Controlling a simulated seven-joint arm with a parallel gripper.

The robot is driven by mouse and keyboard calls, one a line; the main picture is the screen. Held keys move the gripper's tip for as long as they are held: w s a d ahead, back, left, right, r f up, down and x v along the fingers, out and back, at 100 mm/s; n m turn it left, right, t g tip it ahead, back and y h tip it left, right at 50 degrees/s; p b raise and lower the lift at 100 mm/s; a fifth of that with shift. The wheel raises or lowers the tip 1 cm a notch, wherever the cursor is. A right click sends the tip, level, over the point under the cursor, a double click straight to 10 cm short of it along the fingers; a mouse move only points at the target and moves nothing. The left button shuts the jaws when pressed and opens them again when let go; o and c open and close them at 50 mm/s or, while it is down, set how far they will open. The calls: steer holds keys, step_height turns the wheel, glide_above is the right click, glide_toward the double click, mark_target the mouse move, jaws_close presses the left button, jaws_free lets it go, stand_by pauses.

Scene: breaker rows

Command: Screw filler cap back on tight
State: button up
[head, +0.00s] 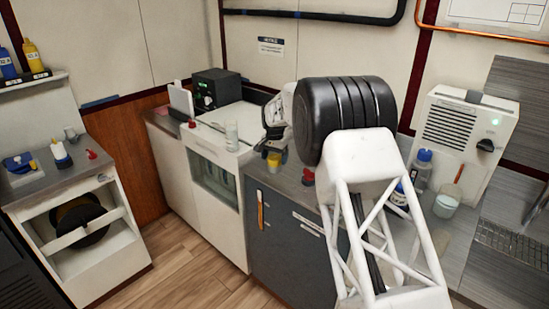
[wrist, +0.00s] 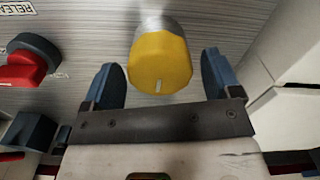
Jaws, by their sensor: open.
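The yellow filler cap (wrist: 160,62) is a ribbed round cap with a short white mark on its face. In the wrist view it sits in front of a grey metal neck on a brushed grey surface. My gripper (wrist: 162,76) is open, with one blue finger on each side of the cap and a visible gap at both sides. I cannot tell how deep the cap lies between the fingers. In the head view the cap (head: 273,160) shows small on the counter, below my gripper, which is partly hidden by my arm.
A red and dark knob (wrist: 27,66) stands left of the cap, by a label cut off at the edge. A clear glass (head: 231,135) and a black box (head: 215,88) stand farther left. Bottles (head: 421,168) and a beaker (head: 446,203) stand to the right.

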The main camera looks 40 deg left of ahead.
steer(key=n, duration=0.3)
steer(key=shift+n, duration=0.4)
steer(key=n, duration=0.8)
steer(key=shift+n, duration=2.3)
steer(key=c, duration=0.8)
